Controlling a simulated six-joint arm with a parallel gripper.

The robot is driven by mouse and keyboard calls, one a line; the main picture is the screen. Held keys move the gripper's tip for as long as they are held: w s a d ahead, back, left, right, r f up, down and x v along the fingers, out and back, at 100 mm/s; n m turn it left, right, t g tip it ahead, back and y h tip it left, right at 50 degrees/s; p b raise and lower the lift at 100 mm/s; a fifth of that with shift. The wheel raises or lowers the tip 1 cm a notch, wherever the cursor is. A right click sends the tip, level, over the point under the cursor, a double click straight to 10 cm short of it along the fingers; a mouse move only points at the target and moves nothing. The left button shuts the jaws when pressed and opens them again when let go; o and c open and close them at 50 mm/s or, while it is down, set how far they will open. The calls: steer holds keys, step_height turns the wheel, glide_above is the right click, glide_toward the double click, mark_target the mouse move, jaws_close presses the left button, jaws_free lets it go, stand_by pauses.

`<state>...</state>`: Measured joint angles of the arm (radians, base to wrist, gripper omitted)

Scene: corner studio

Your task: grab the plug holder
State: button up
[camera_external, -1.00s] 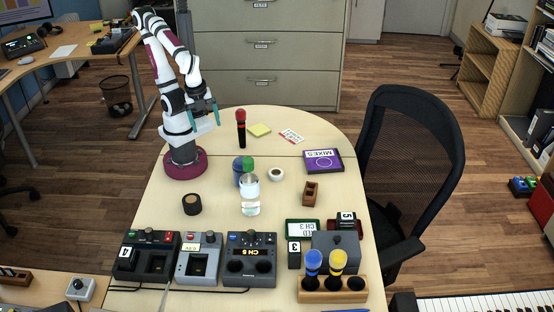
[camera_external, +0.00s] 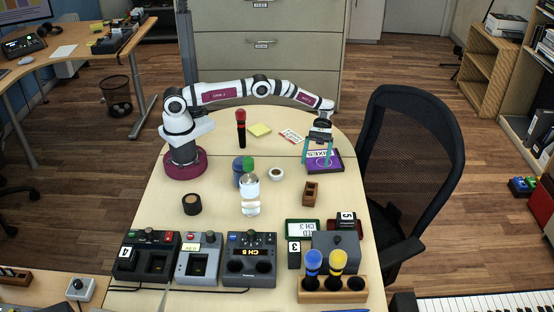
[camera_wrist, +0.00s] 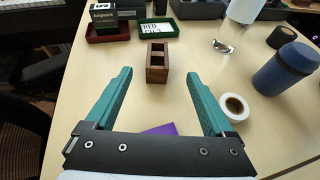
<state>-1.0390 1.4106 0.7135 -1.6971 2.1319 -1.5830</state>
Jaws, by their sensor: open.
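The plug holder appears to be the small brown wooden block with square openings (camera_external: 311,193), standing on the right half of the table. It also shows in the wrist view (camera_wrist: 157,64), upright, ahead of my fingers and roughly centred between their tips. My gripper (camera_external: 319,160) is above the purple box, farther back than the block. Its teal fingers (camera_wrist: 159,78) are wide apart with nothing between them, and they do not touch the block.
The purple box (camera_external: 337,166) lies below my gripper. A white tape roll (camera_wrist: 234,107) and a blue bottle (camera_wrist: 287,70) are on the right in the wrist view. The green-framed sign (camera_wrist: 160,30) and red tray (camera_wrist: 107,32) lie beyond the block. Bare table surrounds the block.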

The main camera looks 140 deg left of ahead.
mark_target(310, 192)
steer(key=shift+a+f+n, duration=0.1)
steer(key=shift+f+n, duration=0.2)
steer(key=shift+f, duration=0.2)
steer(key=x, duration=1.5)
steer(key=shift+w+r, duration=0.15)
steer(key=shift+w, duration=0.1)
jaws_close()
